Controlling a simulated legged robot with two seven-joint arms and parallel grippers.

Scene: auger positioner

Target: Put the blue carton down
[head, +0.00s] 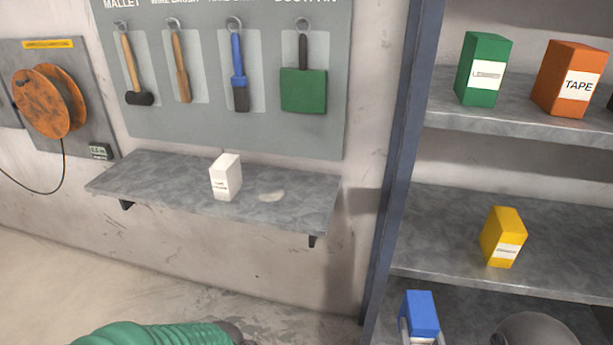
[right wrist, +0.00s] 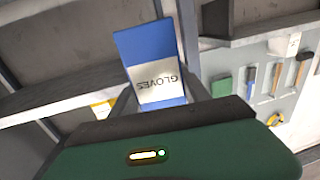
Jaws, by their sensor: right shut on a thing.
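The blue carton (head: 421,312) is at the bottom right of the head view, in front of the shelf unit. My right gripper (head: 422,332) is shut on it, one finger on each side. In the right wrist view the blue carton (right wrist: 150,60) stands out between the fingers of my right gripper (right wrist: 162,92), with a white label reading GLOVES turned upside down. The carton appears held in the air; I cannot see its underside or any surface touching it. My left gripper is not in view.
A grey wall shelf (head: 290,200) carries a white carton (head: 225,178), with bare room on both sides. The shelf unit's middle board (head: 435,235) holds a yellow carton (head: 503,238). Its upper board holds green (head: 484,70) and orange (head: 570,78) cartons.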

